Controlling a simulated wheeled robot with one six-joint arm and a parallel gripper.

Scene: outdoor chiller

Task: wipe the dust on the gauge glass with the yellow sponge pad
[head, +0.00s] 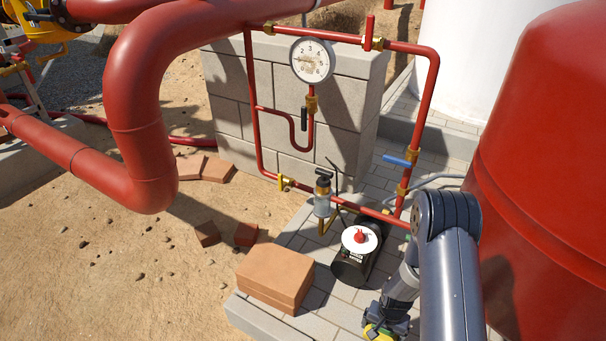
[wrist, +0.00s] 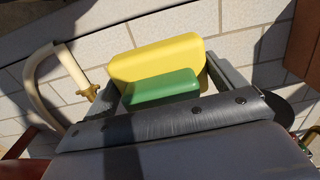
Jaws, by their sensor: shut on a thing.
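The round gauge (head: 312,60) with a white dial hangs on red piping in front of a block wall. A brownish dust patch covers the middle of its glass. My gripper (head: 378,331) is low at the bottom of the head view, well below and to the right of the gauge. In the wrist view my gripper (wrist: 165,90) is shut on the sponge pad (wrist: 160,58), which is yellow with a green part between the two fingers. In the head view only a small bit of the pad shows at the lower edge. The gauge does not show in the wrist view.
Red pipes (head: 425,110) with a blue-handled valve (head: 397,161) frame the gauge. A black cylinder with a white top (head: 360,240) and brown blocks (head: 275,275) stand near my arm. A large red tank (head: 550,150) is at the right.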

